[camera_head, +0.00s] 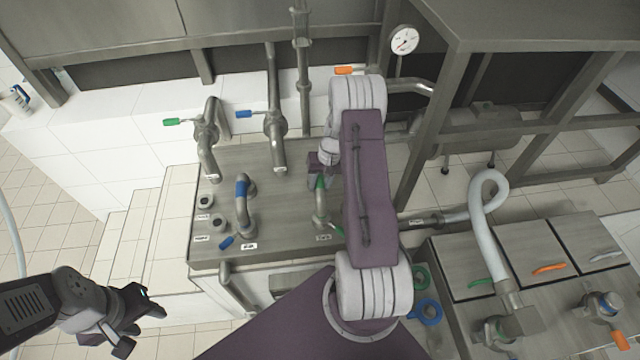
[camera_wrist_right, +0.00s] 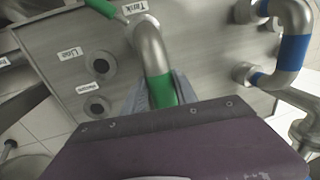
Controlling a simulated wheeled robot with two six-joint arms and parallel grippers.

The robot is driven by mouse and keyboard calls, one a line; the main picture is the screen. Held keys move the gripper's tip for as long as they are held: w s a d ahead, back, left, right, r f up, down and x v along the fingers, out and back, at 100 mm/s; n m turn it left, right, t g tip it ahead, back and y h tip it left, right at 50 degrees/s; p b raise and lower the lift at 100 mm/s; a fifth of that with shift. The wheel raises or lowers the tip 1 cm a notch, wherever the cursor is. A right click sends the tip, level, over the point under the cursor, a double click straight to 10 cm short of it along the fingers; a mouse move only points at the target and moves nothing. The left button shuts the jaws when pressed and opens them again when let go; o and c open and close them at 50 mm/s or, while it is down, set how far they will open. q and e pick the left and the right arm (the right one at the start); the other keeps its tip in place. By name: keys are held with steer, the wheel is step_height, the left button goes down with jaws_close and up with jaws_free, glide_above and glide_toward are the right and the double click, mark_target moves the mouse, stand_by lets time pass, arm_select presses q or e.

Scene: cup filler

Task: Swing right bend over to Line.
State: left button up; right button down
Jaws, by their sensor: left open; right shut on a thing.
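The right bend (camera_head: 320,204), a steel pipe with a green band, stands on the steel panel. It also shows in the right wrist view (camera_wrist_right: 150,50), with its base by the Tank label (camera_wrist_right: 105,9) and a green lever (camera_wrist_right: 105,8) there. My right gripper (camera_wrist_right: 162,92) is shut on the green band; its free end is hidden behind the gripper. The Line port (camera_wrist_right: 103,66) is an open round hole left of the bend, beside its label (camera_wrist_right: 69,52). My left gripper (camera_head: 140,305) is open and empty, low at the left, away from the panel.
Another open port (camera_wrist_right: 95,107) lies below Line; its label is hard to read. The left bend (camera_head: 243,207) with blue bands stands on the panel's left part. Wall pipes (camera_head: 275,120) stand behind. A hose (camera_head: 485,225) and lidded boxes (camera_head: 530,255) are at the right.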

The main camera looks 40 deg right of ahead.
steer(key=shift+d, duration=0.15)
steer(key=shift+s+d+n+b, duration=0.1)
steer(key=shift+d+n+b, duration=0.3)
steer(key=shift+n+b, duration=0.15)
steer(key=shift+s+d+n+g+b, duration=0.15)
steer(key=shift+d+n+g+b, duration=0.3)
steer(key=shift+d+n, duration=1.1)
steer(key=shift+s+d+n+g+b, duration=0.1)
steer(key=shift+d+n+g+b, duration=0.15)
steer(key=shift+d+n+b, duration=0.85)
steer(key=shift+d+r+n+p, duration=0.15)
steer(key=shift+n+p, duration=0.3)
steer(key=shift+n, duration=0.35)
steer(key=c, duration=1)
jaws_free()
steer(key=shift+o, duration=0.2)
